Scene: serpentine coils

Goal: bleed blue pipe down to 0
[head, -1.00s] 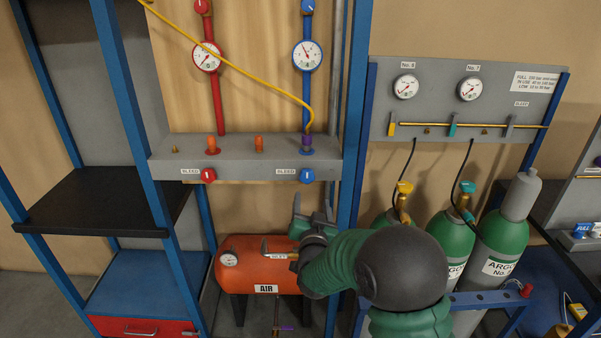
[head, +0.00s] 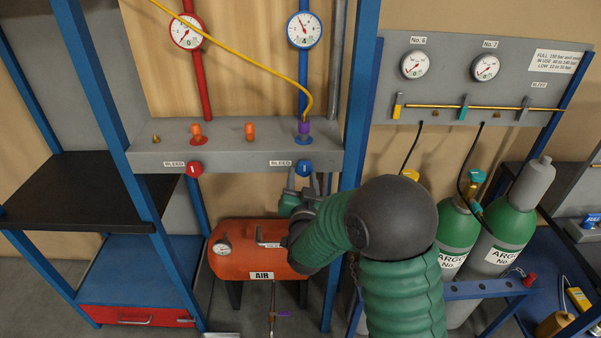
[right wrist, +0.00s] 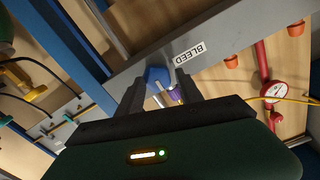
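The blue pipe (head: 303,90) runs down the wooden panel through a round gauge (head: 304,29), whose needle points to the upper left. A blue bleed knob (head: 304,168) sits on the front of the grey ledge below it. My right gripper (head: 299,182) is just below this knob in the head view. In the right wrist view, the two dark fingers (right wrist: 160,84) are apart, with the blue knob (right wrist: 157,75) between or just beyond their tips. I cannot tell whether they touch it. My left gripper is not in view.
A red bleed knob (head: 195,168) and red pipe gauge (head: 186,31) are to the left. A yellow hose (head: 240,60) crosses to the purple fitting (head: 303,128). The orange air tank (head: 240,240) lies below. A blue post (head: 357,110) stands close on the right.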

